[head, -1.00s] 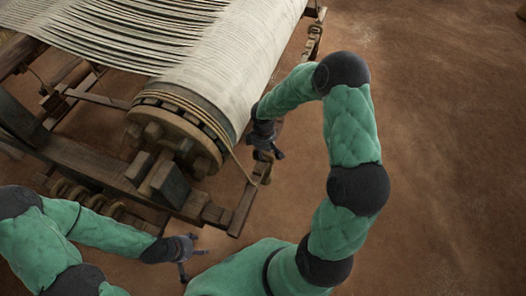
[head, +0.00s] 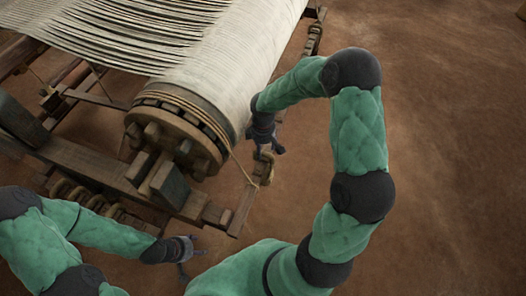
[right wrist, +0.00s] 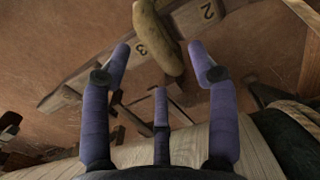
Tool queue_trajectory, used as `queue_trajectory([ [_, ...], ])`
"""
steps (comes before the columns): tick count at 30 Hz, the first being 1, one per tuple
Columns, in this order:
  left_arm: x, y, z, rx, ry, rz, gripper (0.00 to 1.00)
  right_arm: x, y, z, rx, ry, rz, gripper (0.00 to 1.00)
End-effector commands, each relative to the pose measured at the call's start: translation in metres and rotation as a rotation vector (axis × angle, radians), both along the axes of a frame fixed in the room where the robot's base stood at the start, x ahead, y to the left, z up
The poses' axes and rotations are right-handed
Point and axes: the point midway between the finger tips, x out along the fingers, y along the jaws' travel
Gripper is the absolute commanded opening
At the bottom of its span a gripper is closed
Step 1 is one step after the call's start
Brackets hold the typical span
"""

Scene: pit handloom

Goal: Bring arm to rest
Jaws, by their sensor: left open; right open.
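My right arm arches over from the lower right in the head view. Its gripper (head: 270,148) points down beside the right side of the loom's cloth roller (head: 180,125). In the right wrist view the gripper's purple fingers (right wrist: 160,62) are spread apart with nothing held between them. A tan, rounded piece (right wrist: 158,38) lies beyond the fingertips, near wooden blocks marked 2 and 3. My left gripper (head: 190,262) is open and empty, low over the floor in front of the loom.
The loom's wooden frame (head: 85,165) fills the left, with pale warp threads (head: 150,35) running to the roller. A cord (head: 240,165) hangs by the roller's end. A rail (head: 243,208) runs beside my right gripper. The brown floor (head: 455,150) at right is clear.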

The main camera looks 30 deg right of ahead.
Motion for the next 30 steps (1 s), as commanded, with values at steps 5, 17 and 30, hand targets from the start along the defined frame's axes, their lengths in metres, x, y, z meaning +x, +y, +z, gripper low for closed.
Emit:
queue_trajectory([
  [5, 0.0, 0.0, 0.0, 0.0, 0.0, 0.0, 0.6, 0.002, 0.0, 0.038, -0.001, -0.007, -0.001, 0.6],
  [17, 0.0, 0.0, 0.0, 0.0, 0.0, 0.0, 0.6, 0.001, 0.0, 0.08, -0.001, -0.003, 0.0, 0.6],
  [30, 0.0, 0.0, 0.0, 0.0, 0.0, 0.0, 0.6, 0.001, -0.001, 0.08, 0.0, -0.003, 0.0, 0.6],
])
